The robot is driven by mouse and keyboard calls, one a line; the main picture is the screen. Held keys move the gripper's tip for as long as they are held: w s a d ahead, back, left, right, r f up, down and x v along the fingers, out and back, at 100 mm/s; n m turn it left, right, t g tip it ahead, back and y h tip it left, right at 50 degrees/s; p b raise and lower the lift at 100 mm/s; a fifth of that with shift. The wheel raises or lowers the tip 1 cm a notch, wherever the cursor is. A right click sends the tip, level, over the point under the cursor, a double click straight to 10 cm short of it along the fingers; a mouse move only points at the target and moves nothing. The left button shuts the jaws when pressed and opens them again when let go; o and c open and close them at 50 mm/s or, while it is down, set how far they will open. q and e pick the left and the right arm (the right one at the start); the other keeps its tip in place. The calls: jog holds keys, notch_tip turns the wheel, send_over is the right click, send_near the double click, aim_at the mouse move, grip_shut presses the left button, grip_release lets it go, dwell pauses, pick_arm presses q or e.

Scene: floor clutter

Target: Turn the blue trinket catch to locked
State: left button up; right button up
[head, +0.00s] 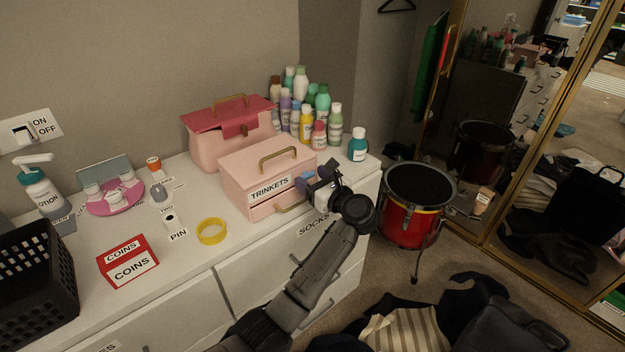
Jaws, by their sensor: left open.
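The pink trinkets box (240,177) stands on the white dresser, with a "TRINKETS" label and a brass handle on its lid. Its blue catch (301,182) shows small at the right end of the front, partly covered by my gripper. Which way the catch is turned cannot be told. My left gripper (312,183) is open with its fingers at the catch. Whether they touch it cannot be told. My right gripper is out of view.
A pink case (228,137) stands behind the trinkets box, with several bottles (306,122) to its right. A teal bottle (357,146) stands near the dresser's right edge. A yellow ring (211,232) and red coins box (128,262) lie left. A red drum (408,222) stands on the floor.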

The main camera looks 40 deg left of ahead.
pick_arm(q)
jog(key=shift+a, duration=0.1)
jog(key=shift+c, duration=0.7)
jog(key=c, duration=0.8)
jog(key=shift+r+m+p, duration=0.15)
jog(key=shift+m+p, duration=0.85)
jog(key=shift+p, duration=0.15)
jog(key=m+p, duration=1.1)
jog(key=m, duration=0.1)
jog(key=shift+f+m+p, duration=0.2)
jog(key=shift+m+p, duration=1.05)
jog(key=shift+m, duration=0.75)
